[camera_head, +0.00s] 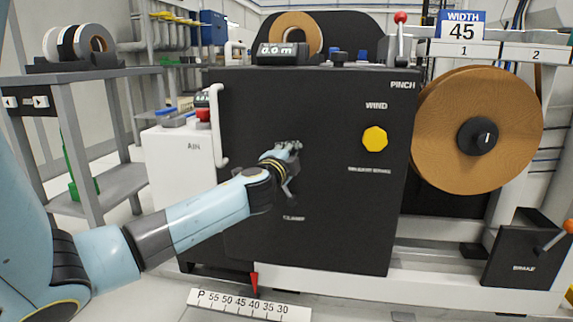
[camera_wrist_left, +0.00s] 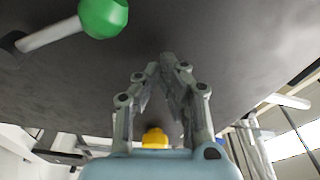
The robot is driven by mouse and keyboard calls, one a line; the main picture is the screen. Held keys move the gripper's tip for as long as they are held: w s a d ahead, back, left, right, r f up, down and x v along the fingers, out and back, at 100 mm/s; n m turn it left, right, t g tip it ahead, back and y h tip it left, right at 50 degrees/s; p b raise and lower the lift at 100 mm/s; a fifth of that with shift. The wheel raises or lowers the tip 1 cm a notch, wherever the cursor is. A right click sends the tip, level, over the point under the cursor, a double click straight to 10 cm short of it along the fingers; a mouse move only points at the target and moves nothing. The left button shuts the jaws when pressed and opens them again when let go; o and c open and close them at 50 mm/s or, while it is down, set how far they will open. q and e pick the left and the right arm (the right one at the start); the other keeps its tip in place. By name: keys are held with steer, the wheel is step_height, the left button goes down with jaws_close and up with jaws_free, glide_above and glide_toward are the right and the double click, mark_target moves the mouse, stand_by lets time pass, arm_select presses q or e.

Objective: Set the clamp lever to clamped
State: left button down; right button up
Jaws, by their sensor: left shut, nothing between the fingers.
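The clamp lever (camera_wrist_left: 50,37), a pale rod with a green ball knob (camera_wrist_left: 103,17), shows at the upper left of the left wrist view on the dark panel. In the head view my left wrist and gripper hide it, above the CLAMP label (camera_head: 293,218). My left gripper (camera_head: 291,150) is in front of the black panel (camera_head: 330,240). In the left wrist view its fingers (camera_wrist_left: 168,68) are shut with nothing between them, apart from the green knob. My right gripper is not in view.
A yellow knob (camera_head: 375,139) under WIND stands to the right. A white bent handle (camera_head: 217,125) is left of the panel. A red-tipped lever (camera_head: 400,38) rises at PINCH. A large brown roll (camera_head: 440,130) hangs at right, above an orange-knobbed BRAKE lever (camera_head: 553,241).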

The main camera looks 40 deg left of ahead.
arm_select(q)
steer(key=p+v, duration=0.1)
steer(key=v, duration=0.9)
steer(key=shift+w+d+f, duration=0.15)
steer(key=shift+d+f, duration=0.1)
steer(key=shift+d, duration=0.05)
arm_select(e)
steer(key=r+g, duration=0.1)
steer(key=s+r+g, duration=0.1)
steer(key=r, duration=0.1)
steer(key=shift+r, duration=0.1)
